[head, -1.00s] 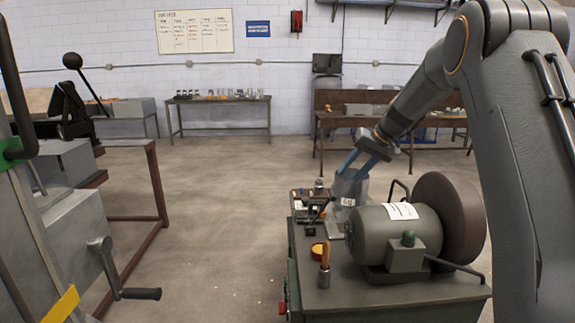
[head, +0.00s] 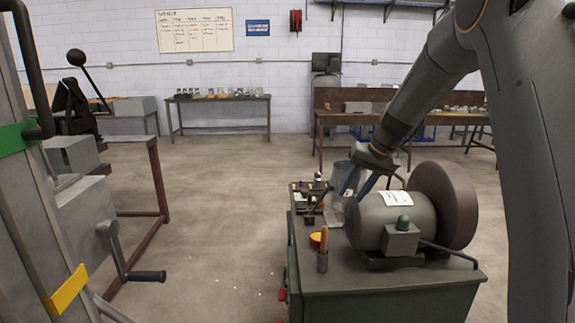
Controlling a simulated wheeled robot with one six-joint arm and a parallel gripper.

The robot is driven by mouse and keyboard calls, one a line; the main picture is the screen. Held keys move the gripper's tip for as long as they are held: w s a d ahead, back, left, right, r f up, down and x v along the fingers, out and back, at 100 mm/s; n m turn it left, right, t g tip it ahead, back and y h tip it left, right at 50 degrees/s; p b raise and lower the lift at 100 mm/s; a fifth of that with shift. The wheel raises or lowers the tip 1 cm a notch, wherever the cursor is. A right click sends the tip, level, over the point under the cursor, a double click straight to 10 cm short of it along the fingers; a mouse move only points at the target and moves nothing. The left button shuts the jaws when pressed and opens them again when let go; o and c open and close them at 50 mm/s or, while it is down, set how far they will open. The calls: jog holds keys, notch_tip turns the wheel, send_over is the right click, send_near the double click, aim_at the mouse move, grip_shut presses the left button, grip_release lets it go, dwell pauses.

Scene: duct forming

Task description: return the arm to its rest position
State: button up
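My arm comes in from the upper right and reaches down over the green cabinet (head: 400,287). My gripper (head: 352,195) has two blue fingers pointing down, with a gap between them and nothing seen held. It is behind and left of the grey bench grinder (head: 375,222). A clear container (head: 338,178) shows just behind and left of the fingers; I cannot tell whether they touch it. The fingertips are partly hidden by the grinder.
A grey machine with a crank (head: 130,275) fills the left. Benches (head: 220,101) line the back wall. The floor between is clear.

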jog(key=s+f+g+h+b, duration=0.1)
jog(key=s+f, duration=0.4)
jog(key=s, duration=0.6)
jog(key=s+f+g+h+b, duration=0.1)
jog(key=s+f+b, duration=0.3)
jog(key=s, duration=0.8)
jog(key=s+f+g+h+b, duration=0.1)
jog(key=s+f+b, duration=0.1)
jog(key=s+f, duration=0.5)
jog(key=s, duration=0.5)
jog(key=shift+s+a+f+n+h, duration=0.2)
jog(key=shift+n+h, duration=0.2)
